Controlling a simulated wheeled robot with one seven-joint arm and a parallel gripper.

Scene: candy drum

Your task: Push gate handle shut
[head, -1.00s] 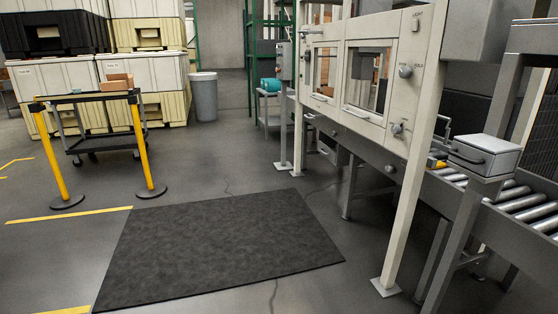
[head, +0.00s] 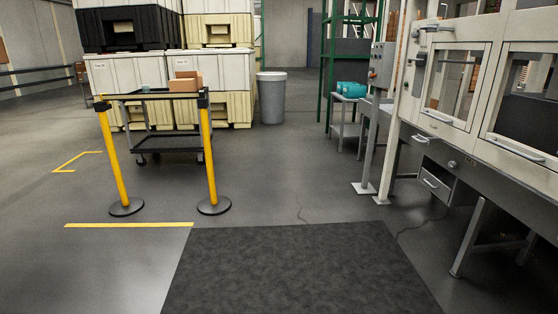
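The pale machine frame (head: 398,100) stands at the right edge of the head view. It has a left window panel (head: 453,84) with a bar handle (head: 436,117) below it. A second window panel (head: 530,102) has its own bar handle (head: 515,147) and is cut off by the picture edge. Another handle (head: 430,28) sits at the top left of the frame. I cannot tell which of these is the gate handle, or whether a gate is open. My gripper is not in view.
A dark mat (head: 298,270) lies on the floor ahead. A drawer (head: 434,182) hangs under the machine. A grey bin (head: 271,98) stands farther back. The central floor is clear.

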